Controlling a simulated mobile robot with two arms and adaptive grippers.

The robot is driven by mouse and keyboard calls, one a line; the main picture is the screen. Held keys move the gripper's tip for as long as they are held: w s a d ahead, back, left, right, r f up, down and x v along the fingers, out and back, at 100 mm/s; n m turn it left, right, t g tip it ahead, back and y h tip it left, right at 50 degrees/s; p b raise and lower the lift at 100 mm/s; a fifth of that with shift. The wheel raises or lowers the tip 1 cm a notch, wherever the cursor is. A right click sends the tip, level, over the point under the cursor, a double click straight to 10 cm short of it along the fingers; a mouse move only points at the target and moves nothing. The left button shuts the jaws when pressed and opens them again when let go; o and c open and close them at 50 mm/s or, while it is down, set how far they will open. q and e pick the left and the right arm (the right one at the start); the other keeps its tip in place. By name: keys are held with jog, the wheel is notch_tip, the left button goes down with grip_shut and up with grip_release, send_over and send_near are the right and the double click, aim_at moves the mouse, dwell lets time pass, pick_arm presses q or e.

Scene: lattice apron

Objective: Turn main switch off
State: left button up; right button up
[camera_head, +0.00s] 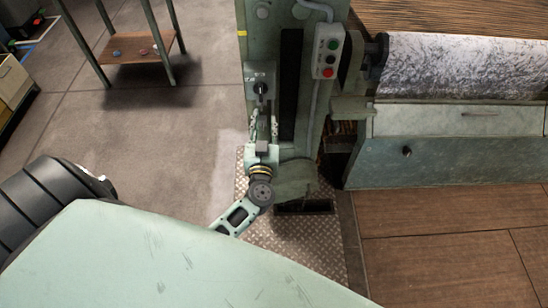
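A grey switch plate (250,77) with a dark switch knob (261,88) is mounted on the green machine column, in the upper middle of the head view; I take this to be the main switch. My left gripper (263,121) is just below it, its fingers pointing up toward the knob. The two fingers look spread apart with nothing clearly held between them. The lower part of the knob is close to the fingertips, and I cannot tell whether they touch. My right gripper is not in view.
A patterned fabric roll (460,66) lies farther right, above a green machine body (450,155). A small table (135,50) stands upper left. Grey floor (150,135) is open left of the column.

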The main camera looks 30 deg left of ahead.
pick_arm(q)
jog(key=s+d+f+m+g+h, duration=0.1)
jog(key=s+d+f+m+h, duration=0.1)
jog(key=f, duration=0.8)
jog(key=s+d+f+m+g+h+b, duration=0.1)
jog(key=s+d+f, duration=0.4)
jog(key=f, duration=0.5)
jog(key=s+d+f+m+g+h+b, duration=0.1)
jog(key=s+f+h, duration=0.4)
jog(key=f, duration=0.5)
jog(key=d+m+g, duration=0.1)
jog(key=d+m, duration=0.1)
jog(key=shift+s+d+g+h, duration=0.3)
jog(key=shift+s+g, duration=0.05)
jog(key=shift+g, duration=0.05)
